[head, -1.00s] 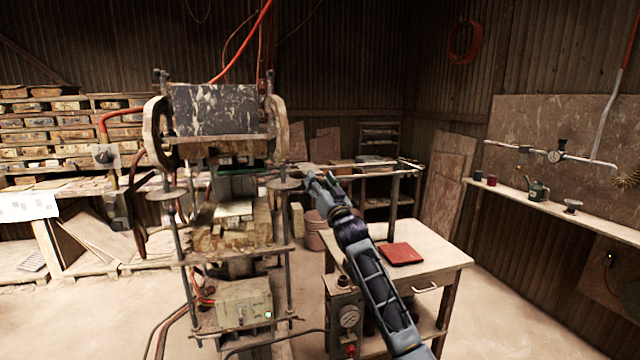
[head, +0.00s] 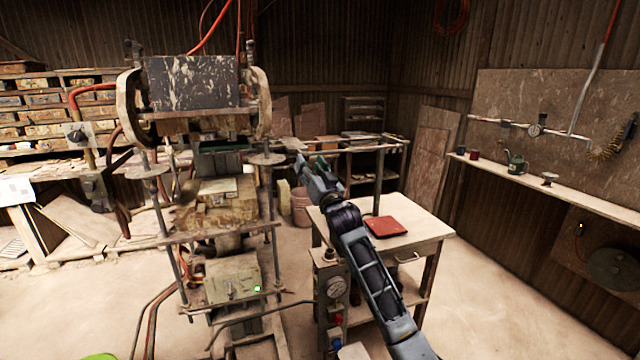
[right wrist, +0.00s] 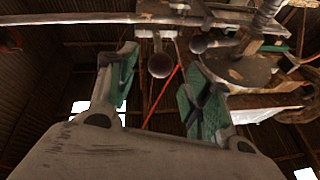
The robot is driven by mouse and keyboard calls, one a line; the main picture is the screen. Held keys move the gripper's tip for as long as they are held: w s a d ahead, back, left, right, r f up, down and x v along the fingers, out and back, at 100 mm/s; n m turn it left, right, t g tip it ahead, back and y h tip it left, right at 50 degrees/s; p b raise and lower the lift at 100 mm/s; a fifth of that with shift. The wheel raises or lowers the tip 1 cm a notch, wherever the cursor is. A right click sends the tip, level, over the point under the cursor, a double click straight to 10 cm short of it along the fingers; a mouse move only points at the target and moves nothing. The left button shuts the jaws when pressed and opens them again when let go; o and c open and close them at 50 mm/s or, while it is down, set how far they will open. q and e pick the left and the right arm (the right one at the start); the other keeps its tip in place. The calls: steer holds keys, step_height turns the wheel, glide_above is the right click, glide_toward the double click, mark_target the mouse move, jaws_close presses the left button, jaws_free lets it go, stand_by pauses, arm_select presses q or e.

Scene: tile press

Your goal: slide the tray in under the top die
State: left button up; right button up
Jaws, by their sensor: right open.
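The press stands left of centre in the head view. A dark greenish block, which looks like the top die (head: 218,163), hangs in its opening under the speckled upper beam (head: 192,82). Below it is a worn yellowish block with a pale top (head: 217,190). I cannot make out the tray for certain. My right gripper (head: 304,168) is to the right of the press's right post, apart from the dies. My left gripper is out of view.
A round plate (head: 266,159) on the press's right post is close to my right gripper. A wooden table (head: 428,228) with a red pad (head: 386,226) stands to the right. A gauge box (head: 333,290) stands in front of it. The floor at right is clear.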

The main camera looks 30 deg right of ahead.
steer(key=v, duration=0.7)
stand_by(0.4)
steer(key=shift+s+f, duration=0.1)
steer(key=shift+s, duration=0.05)
